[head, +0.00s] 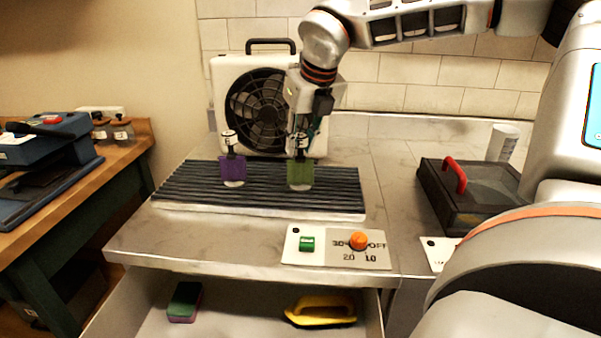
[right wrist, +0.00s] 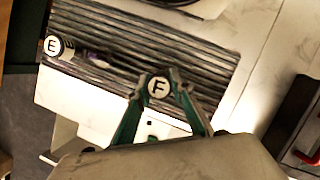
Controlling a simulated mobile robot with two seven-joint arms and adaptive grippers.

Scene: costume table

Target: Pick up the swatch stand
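Two swatch stands are on a dark ribbed mat (head: 340,190) on the counter. One has a purple swatch (head: 233,168) and a white cap marked E, also seen in the right wrist view (right wrist: 55,46). The other has a green swatch (head: 300,171) and a cap marked F (right wrist: 158,88); its pale base appears to rest on the mat. My right gripper (head: 301,128) points down over the F stand. In the right wrist view its fingers (right wrist: 160,84) straddle the F cap closely; whether they grip it is unclear. My left gripper is out of view.
A box fan (head: 228,95) stands behind the mat. A control plate (head: 301,258) lies in front. The open drawer below holds a sponge (head: 184,302) and a yellow-handled brush (head: 322,311).

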